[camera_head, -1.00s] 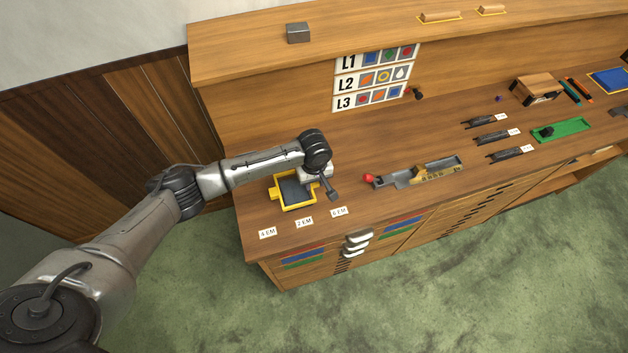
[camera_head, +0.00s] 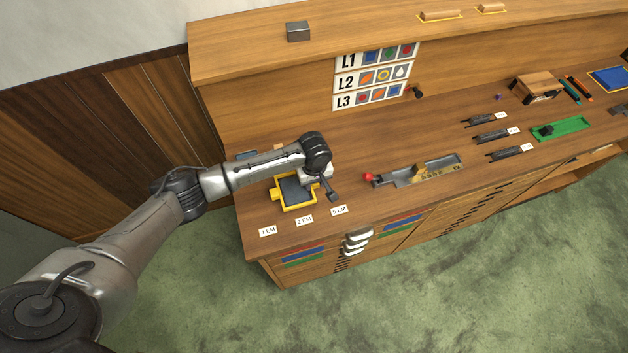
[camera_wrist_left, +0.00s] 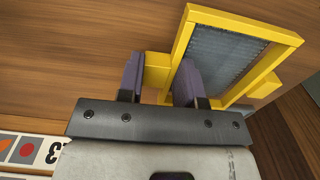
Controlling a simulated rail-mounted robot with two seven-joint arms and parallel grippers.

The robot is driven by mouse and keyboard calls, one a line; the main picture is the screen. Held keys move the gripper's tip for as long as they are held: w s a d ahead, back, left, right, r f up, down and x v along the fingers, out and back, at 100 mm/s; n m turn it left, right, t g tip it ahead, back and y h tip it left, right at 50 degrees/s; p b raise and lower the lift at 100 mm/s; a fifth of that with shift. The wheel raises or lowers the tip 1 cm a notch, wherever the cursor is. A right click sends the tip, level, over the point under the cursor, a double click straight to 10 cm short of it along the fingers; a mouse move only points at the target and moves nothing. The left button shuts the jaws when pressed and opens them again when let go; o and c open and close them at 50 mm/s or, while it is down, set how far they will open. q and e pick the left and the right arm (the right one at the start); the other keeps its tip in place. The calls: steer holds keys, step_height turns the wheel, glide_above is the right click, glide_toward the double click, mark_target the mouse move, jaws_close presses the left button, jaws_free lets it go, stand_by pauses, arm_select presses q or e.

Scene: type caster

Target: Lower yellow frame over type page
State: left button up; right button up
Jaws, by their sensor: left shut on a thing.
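The yellow frame (camera_head: 299,208) is at the left end of the wooden bench, around a dark grey rectangular surface (camera_head: 295,189) that looks like the type page. My left gripper (camera_head: 318,178) is over the frame's back right side. In the left wrist view my left gripper (camera_wrist_left: 160,75) is shut on a yellow tab of the frame (camera_wrist_left: 178,45), and the grey ribbed surface (camera_wrist_left: 222,58) shows inside the opening. I cannot tell whether the frame rests on the bench or hangs just above it. My right gripper is out of view.
White EM labels (camera_head: 304,220) lie along the front edge. A sign with coloured symbols (camera_head: 374,77) is on the back panel. A grey block (camera_head: 298,31) sits on the upper shelf.

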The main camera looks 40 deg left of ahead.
arm_select(q)
steer(key=shift+f, duration=0.2)
steer(key=o, duration=1)
steer(key=shift+o, duration=0.3)
step_height(320, 180, up, 14)
steer(key=shift+f+p, duration=0.15)
steer(key=shift+p, duration=0.3)
